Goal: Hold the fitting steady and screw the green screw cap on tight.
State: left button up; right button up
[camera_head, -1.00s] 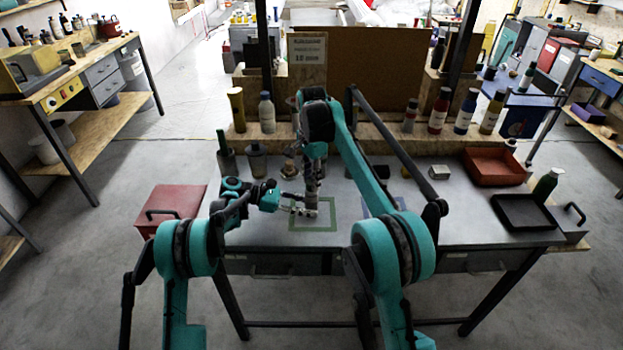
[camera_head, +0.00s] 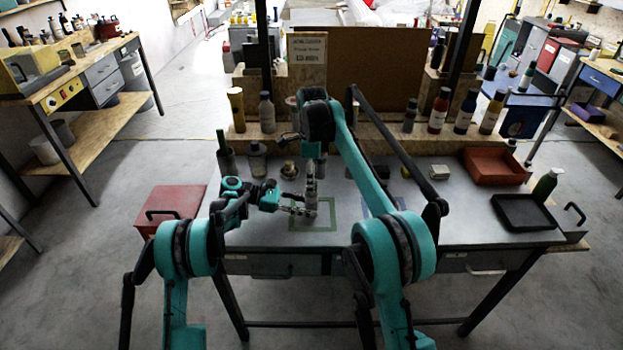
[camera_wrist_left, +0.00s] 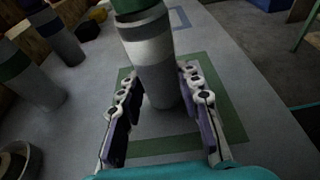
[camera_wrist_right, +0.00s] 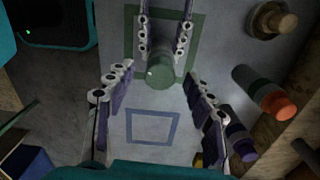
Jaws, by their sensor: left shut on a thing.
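The grey fitting (camera_wrist_left: 152,55) stands upright inside a green square outline on the table. The green screw cap (camera_wrist_left: 130,5) sits on its top; how tight it is cannot be told. The cap shows from above in the right wrist view (camera_wrist_right: 160,74). My left gripper (camera_wrist_left: 158,85) is shut around the fitting, one finger on each side, low on its body. My right gripper (camera_wrist_right: 160,92) is above the cap with its fingers spread wide and clear of it. In the head view the fitting (camera_head: 311,190) is visible below my right wrist.
Several bottles stand along the back ledge, with a few containers at the back left. A red box (camera_head: 172,206) is at the table's left; a red tray (camera_head: 494,168) and black tray (camera_head: 524,213) are at the right. A blue outline (camera_wrist_right: 152,142) marks bare tabletop.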

jog(key=shift+c, duration=0.8)
jog(key=n, duration=1.9)
jog(key=shift+n, duration=0.3)
